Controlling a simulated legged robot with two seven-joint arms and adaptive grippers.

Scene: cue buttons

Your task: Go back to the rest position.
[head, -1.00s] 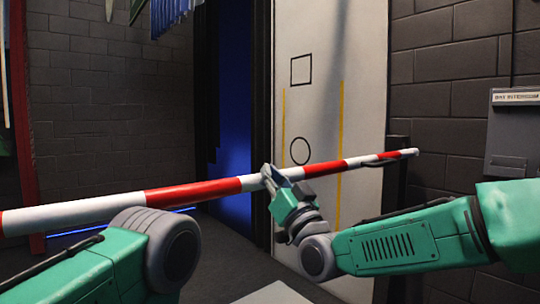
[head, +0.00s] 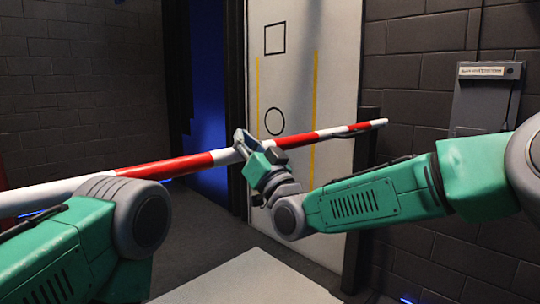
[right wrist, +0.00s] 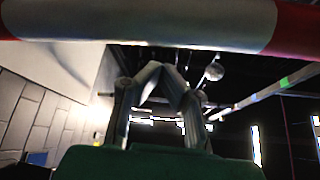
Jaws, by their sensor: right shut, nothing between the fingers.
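My right gripper (head: 241,141) is in the middle of the head view, at the end of my green arm. Its fingers are shut with nothing between them. It overlaps a red-and-white striped pole (head: 180,167); I cannot tell from the head view whether they touch. In the right wrist view the shut fingers (right wrist: 167,74) point up, and the pole (right wrist: 150,20) crosses the top of the picture, apart from the fingertips there. My left arm shows at lower left in the head view, but its gripper is out of view.
The pole slants across the space to a dark post (head: 362,200) at right. Behind is a pale panel (head: 295,90) with a drawn square, a circle and yellow lines. A grey box (head: 486,98) hangs on the brick wall. A pale flat surface (head: 250,284) lies low in front.

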